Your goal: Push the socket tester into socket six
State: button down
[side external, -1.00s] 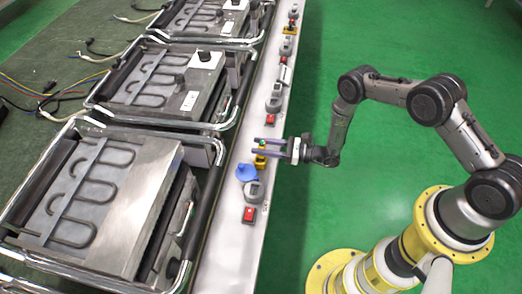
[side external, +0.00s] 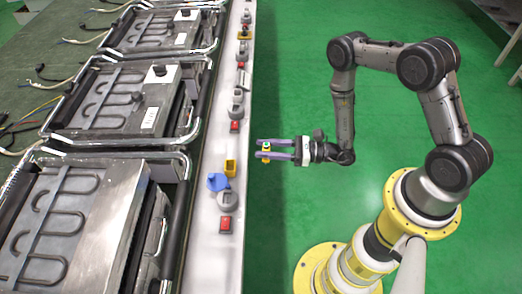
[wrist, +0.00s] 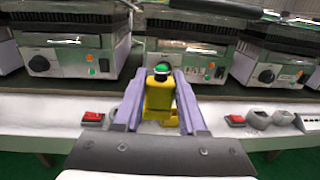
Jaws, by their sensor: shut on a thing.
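The socket tester (side external: 266,149) is a small yellow piece with a green and black top. My gripper (side external: 261,150) has its purple fingers shut on it. In the wrist view the tester (wrist: 160,98) stands upright between the fingers of my gripper (wrist: 164,82). In the side view it is beside the rail, over the green floor. A yellow holder (side external: 230,167) stays on the rail. A blue socket with a lid (side external: 217,182) and a grey round socket (side external: 227,200) sit near it. I cannot tell which socket is six.
The pale rail (side external: 200,250) carries several sockets and red switches, including a near red switch (side external: 225,224). Grill units with chrome bars (side external: 125,107) line its left side.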

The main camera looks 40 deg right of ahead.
jog(key=w+a+f+y, duration=0.1)
jog(key=w+a+f, duration=0.1)
jog(key=a, duration=1.1)
jog(key=shift+w+a+n+g, duration=0.35)
jog(key=shift+w+n+g, duration=0.05)
jog(key=shift+w, duration=0.2)
jog(key=shift+f, duration=0.1)
jog(key=shift+f, duration=2.85)
jog(key=shift+f, duration=2.15)
jog(key=shift+c, duration=1.9)
grip_release()
